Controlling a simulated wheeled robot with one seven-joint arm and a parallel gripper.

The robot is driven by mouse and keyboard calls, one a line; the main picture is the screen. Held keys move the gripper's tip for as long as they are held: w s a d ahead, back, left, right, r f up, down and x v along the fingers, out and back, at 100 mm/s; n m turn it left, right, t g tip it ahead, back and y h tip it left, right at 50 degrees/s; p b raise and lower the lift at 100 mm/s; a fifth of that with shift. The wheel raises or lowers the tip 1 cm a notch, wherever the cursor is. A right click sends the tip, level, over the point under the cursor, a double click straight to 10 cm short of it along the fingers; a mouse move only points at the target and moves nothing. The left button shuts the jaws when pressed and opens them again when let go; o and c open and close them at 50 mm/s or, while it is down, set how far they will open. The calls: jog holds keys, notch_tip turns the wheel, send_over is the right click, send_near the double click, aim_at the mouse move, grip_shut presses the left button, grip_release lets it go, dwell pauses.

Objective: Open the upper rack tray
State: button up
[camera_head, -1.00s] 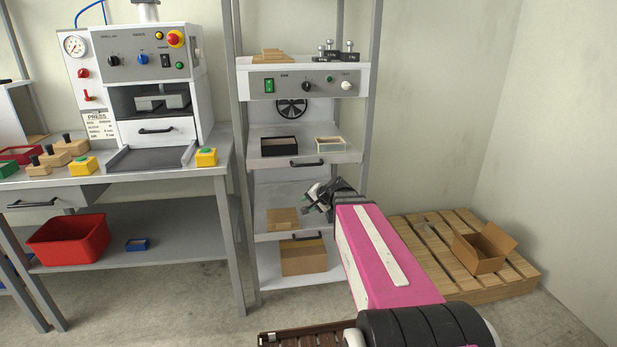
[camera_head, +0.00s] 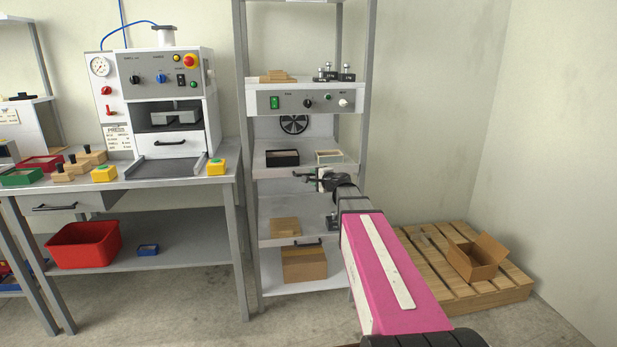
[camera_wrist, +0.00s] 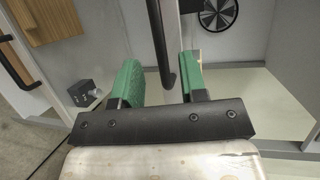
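The upper rack tray (camera_head: 265,172) is a grey pull-out shelf in the rack, holding a black open box (camera_head: 282,157) and a cream-rimmed box (camera_head: 329,155). My gripper (camera_head: 316,177) is at its front edge, partly covering its handle. In the wrist view, a black bar handle (camera_wrist: 160,40) lies between the two green fingers of my gripper (camera_wrist: 160,82). The fingers are apart, with a gap visible on either side of the bar, so they are open around it. Whether the tray is pulled out at all is hard to tell.
The lower rack tray with a handle (camera_head: 303,242) is below, bearing wooden pieces (camera_head: 284,227). A control panel (camera_head: 310,101) is above. A press bench (camera_head: 130,178) stands left. A pallet (camera_head: 410,255) with an open carton (camera_head: 476,259) lies right.

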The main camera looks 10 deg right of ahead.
aim_at(309, 175)
jog(key=x, duration=0.5)
jog(key=shift+w+a+f, duration=0.1)
jog(key=shift+w+a, duration=0.05)
jog(key=shift+w, duration=0.15)
grip_shut()
jog(key=shift+s, duration=0.15)
